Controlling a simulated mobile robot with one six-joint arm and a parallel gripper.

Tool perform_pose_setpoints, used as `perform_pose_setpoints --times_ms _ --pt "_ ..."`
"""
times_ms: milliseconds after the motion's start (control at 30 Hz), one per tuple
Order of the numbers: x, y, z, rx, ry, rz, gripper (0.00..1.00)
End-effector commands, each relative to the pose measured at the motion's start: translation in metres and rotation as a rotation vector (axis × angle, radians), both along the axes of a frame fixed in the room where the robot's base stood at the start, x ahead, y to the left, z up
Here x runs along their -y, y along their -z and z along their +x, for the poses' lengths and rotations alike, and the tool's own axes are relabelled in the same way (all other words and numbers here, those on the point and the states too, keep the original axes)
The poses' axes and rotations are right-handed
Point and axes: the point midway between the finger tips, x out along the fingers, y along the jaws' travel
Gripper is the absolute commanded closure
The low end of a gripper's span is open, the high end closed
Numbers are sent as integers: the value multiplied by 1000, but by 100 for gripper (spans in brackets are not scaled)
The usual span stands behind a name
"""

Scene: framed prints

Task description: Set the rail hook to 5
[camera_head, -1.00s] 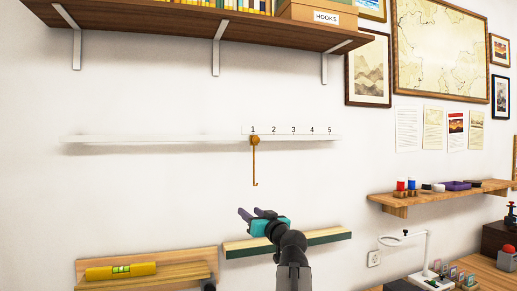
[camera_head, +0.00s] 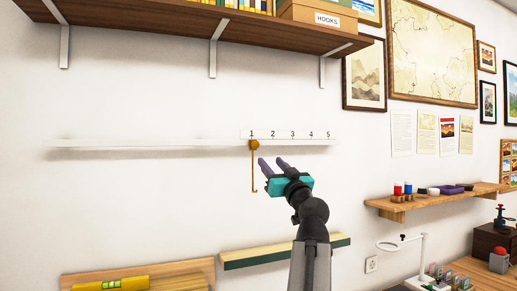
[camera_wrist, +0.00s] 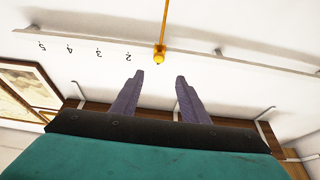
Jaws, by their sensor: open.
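The white rail (camera_head: 150,142) runs along the wall, with a plate numbered 1 to 5 (camera_head: 291,135) at its right end. The rail hook, an orange knob (camera_head: 254,145) with a thin rod hanging below it, sits under the 1. My gripper (camera_head: 272,163) is open and empty, just right of and below the knob. In the wrist view, which is upside down, the knob (camera_wrist: 159,57) lies ahead of the gap between the two purple fingers (camera_wrist: 157,77), apart from them. The numbers 2 to 5 show left of the knob there.
A wooden shelf (camera_head: 190,28) with books and a HOOKS box (camera_head: 318,14) is above the rail. A narrow green-edged ledge (camera_head: 285,252) is below. A small shelf (camera_head: 435,200) with small items is at right. The wall beside the rail is clear.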

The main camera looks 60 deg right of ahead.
Motion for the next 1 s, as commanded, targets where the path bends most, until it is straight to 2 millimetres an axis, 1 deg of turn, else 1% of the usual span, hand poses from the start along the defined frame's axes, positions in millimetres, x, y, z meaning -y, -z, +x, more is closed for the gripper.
perform_pose_setpoints --times_ms 133,267,1000 --pt "5 -2 0 0 4 0 59" --pt "11 -6 6 0 5 1 59" --pt "60 -41 70 -1 6 1 59"
